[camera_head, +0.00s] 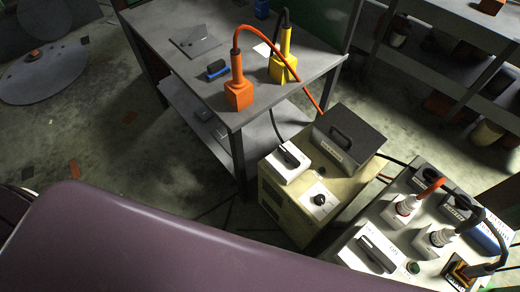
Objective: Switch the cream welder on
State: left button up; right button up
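The cream welder (284,215) is a boxy unit standing beside the near right corner of the metal table. Its dark lid (362,130) carries a black handle. A white switch block (281,172) with a dark lever sits at its left top; I cannot tell whether the lever is on or off. A round black knob (319,199) sits on a white plate to the right of and below the switch block. Neither of my grippers is in view, and nothing touches the welder's controls.
An orange tool (239,94) and a yellow tool (283,66) stand on the metal table (180,22); an orange cable runs from the orange tool toward the welder. A grey-white power panel (345,254) with plugs, a lever and a green button stands at right. Shelves (440,60) stand behind.

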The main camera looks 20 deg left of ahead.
aim_at(288, 158)
jog(key=u, duration=0.15)
jog(key=i+j+z, duration=0.2)
jog(key=j+z, duration=0.2)
jog(key=j, duration=0.15)
jog(key=i+j+z, duration=0.1)
jog(key=j+z, duration=0.3)
jog(key=j, duration=0.2)
jog(key=j+z, duration=0.45)
jog(key=j, duration=0.15)
